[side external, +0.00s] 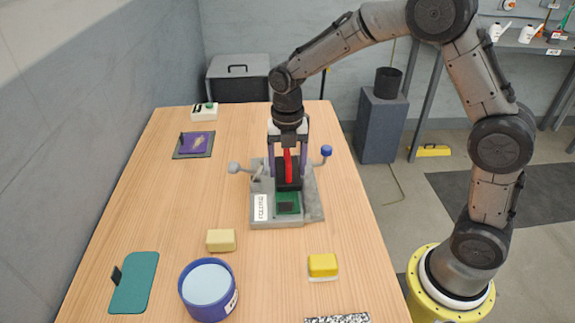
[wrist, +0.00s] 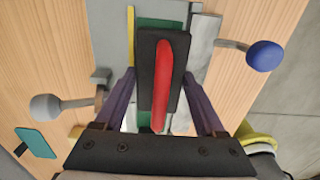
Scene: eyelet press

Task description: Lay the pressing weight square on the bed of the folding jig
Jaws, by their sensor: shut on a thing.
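The pressing weight is a black block (wrist: 145,60) with a red bar handle (wrist: 162,85) on top; it also shows in the side view (side external: 281,177). My gripper (wrist: 160,75) has its two purple fingers shut on the sides of the block. The folding jig (side external: 262,218) is a grey fixture with a green bed (side external: 288,208). The weight is over the rear part of the jig, and green shows in front of it. In the wrist view the block looks roughly in line with the jig's edges. Whether its underside touches the bed is hidden.
A blue-knobbed lever (side external: 326,151) and a grey-knobbed lever (side external: 234,167) stick out on either side of the jig. A beige block (side external: 221,240), yellow block (side external: 322,264), blue tin (side external: 208,280) and teal mat (side external: 136,280) lie in front. The table's left middle is clear.

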